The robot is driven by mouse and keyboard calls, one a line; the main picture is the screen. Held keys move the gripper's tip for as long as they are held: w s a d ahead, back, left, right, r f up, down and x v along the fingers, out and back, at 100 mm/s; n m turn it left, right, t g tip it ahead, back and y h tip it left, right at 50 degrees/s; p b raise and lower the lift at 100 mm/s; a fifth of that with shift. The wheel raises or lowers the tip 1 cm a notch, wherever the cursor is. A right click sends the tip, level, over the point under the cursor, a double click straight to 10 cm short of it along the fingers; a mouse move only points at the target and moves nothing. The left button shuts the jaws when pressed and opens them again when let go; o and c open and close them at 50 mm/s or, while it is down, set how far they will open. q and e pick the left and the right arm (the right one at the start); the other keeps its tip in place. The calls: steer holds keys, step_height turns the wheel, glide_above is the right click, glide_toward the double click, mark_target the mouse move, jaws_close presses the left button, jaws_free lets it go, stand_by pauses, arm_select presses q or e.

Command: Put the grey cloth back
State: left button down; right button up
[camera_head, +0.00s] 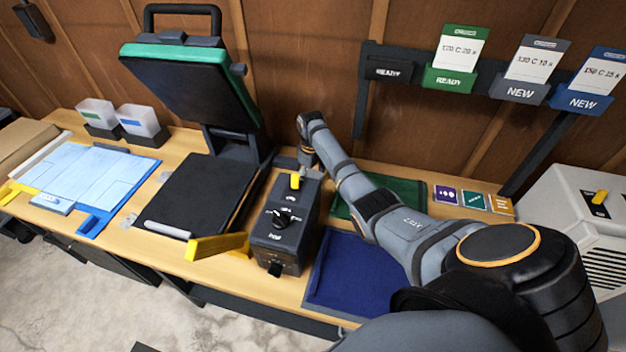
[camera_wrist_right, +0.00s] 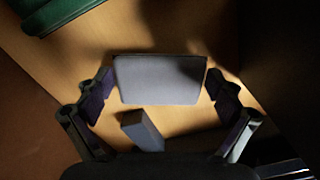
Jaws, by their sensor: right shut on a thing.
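In the right wrist view, a flat grey rectangular piece, which looks like the grey cloth (camera_wrist_right: 160,82), lies between the fingers of my right gripper (camera_wrist_right: 160,88). The fingers close on its left and right edges, above the wooden bench top. A small grey block (camera_wrist_right: 142,131) shows nearer the palm; I cannot tell if it belongs to the cloth. In the head view my right arm reaches across the bench, its gripper end behind the dark control box (camera_head: 284,228), which hides the cloth. My left gripper is not in view.
The open heat press (camera_head: 200,195) stands left of the control box. A blue mat (camera_head: 350,280) and a green tray (camera_head: 410,192) lie to its right. Beyond are small cards (camera_head: 473,200), a wall rack with tickets (camera_head: 480,85) and a white machine (camera_head: 575,220).

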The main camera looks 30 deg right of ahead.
steer(key=shift+w+f, duration=0.1)
steer(key=shift+f, duration=0.45)
steer(key=shift+f, duration=0.1)
steer(key=o, duration=0.7)
step_height(320, 180, up, 12)
steer(key=shift+r+b, duration=0.2)
steer(key=shift+b, duration=0.35)
steer(key=shift+r, duration=0.1)
